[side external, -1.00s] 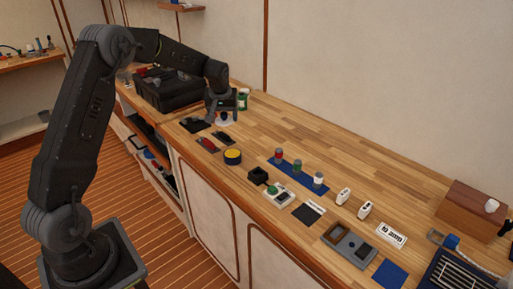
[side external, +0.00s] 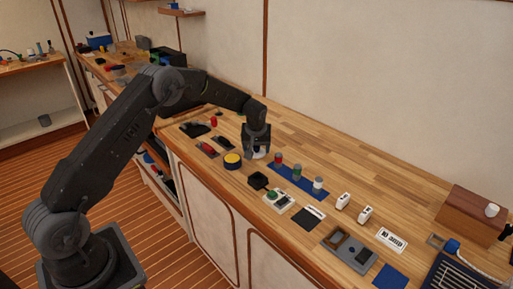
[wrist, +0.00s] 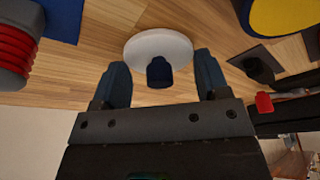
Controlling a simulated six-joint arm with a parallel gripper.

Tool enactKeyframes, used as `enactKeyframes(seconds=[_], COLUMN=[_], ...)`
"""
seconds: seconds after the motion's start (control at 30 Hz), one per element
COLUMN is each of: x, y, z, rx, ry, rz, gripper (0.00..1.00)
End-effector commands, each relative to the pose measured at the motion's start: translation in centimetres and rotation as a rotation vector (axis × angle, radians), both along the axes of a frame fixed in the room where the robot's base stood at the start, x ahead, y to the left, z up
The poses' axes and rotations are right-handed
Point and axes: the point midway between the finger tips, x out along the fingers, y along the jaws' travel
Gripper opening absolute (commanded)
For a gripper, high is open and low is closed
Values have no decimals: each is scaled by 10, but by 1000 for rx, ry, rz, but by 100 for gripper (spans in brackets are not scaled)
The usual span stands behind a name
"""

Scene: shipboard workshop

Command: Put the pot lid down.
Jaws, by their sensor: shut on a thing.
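The pot lid is a white disc with a dark blue knob. In the wrist view the lid (wrist: 140,48) lies just beyond my fingers, and its knob (wrist: 159,73) is between them. In the side view the white lid (side external: 260,154) shows only in part under my gripper (side external: 258,152), which points down over the bench. My gripper (wrist: 162,80) is shut on the lid, at its knob. The lid is just left of the blue mat. I cannot tell whether its underside touches the wood.
The blue mat (side external: 296,177) carries three small jars, close on the right. A yellow-topped round piece (side external: 233,160) and a black tray (side external: 258,181) stand nearer the front edge. Bare wood (side external: 310,150) lies behind the mat.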

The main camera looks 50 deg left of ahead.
Motion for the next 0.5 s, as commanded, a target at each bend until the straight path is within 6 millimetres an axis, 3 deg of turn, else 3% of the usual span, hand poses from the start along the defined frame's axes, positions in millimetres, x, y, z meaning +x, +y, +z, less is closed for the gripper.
enactKeyframes(seconds=[0.37, 0.4, 0.5], x=[0, 0, 0], y=[0, 0, 0], z=[-5, -6, -5], rx=[0, 0, 0], ry=[-1, -1, -1], rz=[0, 0, 0], gripper=[46, 69, 79])
